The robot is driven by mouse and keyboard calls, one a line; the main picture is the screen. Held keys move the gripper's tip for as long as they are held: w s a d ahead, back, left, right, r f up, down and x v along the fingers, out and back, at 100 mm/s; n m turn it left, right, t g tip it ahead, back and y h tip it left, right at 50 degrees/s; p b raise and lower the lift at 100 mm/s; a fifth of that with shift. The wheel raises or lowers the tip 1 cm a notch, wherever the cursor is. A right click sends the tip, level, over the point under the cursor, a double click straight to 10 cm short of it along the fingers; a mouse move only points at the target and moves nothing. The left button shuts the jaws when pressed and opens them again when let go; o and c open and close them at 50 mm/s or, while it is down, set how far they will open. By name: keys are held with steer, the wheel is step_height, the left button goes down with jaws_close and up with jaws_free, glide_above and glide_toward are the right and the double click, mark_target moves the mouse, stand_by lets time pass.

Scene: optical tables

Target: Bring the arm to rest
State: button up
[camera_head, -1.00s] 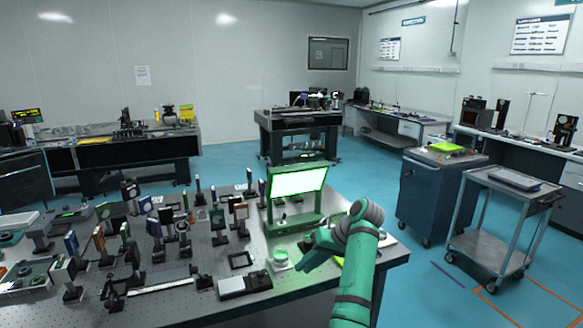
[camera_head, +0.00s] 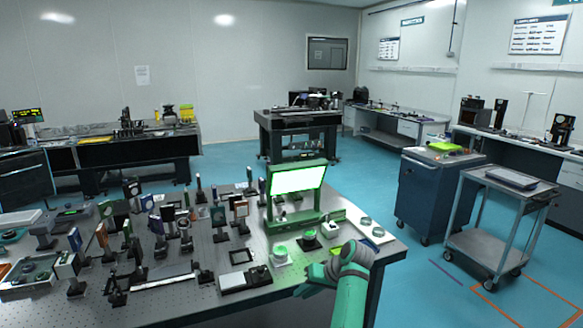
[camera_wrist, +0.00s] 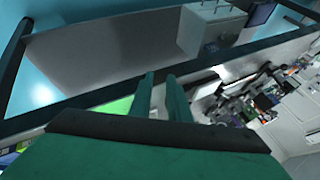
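My gripper (camera_head: 303,288) is green and hangs at the near edge of the breadboard table (camera_head: 215,262), lower right of centre in the head view. My green arm comes up from the bottom of that view. In the wrist view, the two fingers of my gripper (camera_wrist: 163,92) point away with a narrow gap between them and nothing held. The gripper is apart from the small round green-topped piece (camera_head: 281,252) and the green-framed lit screen (camera_head: 298,190) behind it.
Many upright optic mounts crowd the table's left and middle. A white-and-black box (camera_head: 245,278) lies left of my gripper.

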steer(key=s+f+m+t+h, duration=0.1)
steer(key=s+f, duration=0.3)
steer(key=f, duration=0.7)
steer(key=s+f+m+t+h, duration=0.15)
steer(key=s+f, duration=0.25)
steer(key=f, duration=0.6)
steer(key=s+f+t+h, duration=0.1)
steer(key=s+f+t, duration=0.1)
steer(key=s+f, duration=0.6)
steer(key=s+f+t+h, duration=0.1)
steer(key=s+f+h, duration=0.15)
steer(key=s, duration=0.85)
steer(key=s+a+r+t, duration=0.1)
steer(key=s+r, duration=0.2)
steer(key=s, duration=0.7)
steer(key=s+a+r+t, duration=0.1)
steer(key=s+r+t, duration=0.15)
steer(key=s, duration=0.65)
steer(key=s+a+r+t, duration=0.1)
steer(key=s+r, duration=0.6)
steer(key=r, duration=0.3)
steer(key=s+a+r+t, duration=0.1)
steer(key=s+r, duration=0.6)
steer(key=r, duration=0.3)
steer(key=shift+s+a+n+t, duration=0.15)
steer(key=shift+s+n+t, duration=0.2)
steer(key=shift+n+t, duration=0.1)
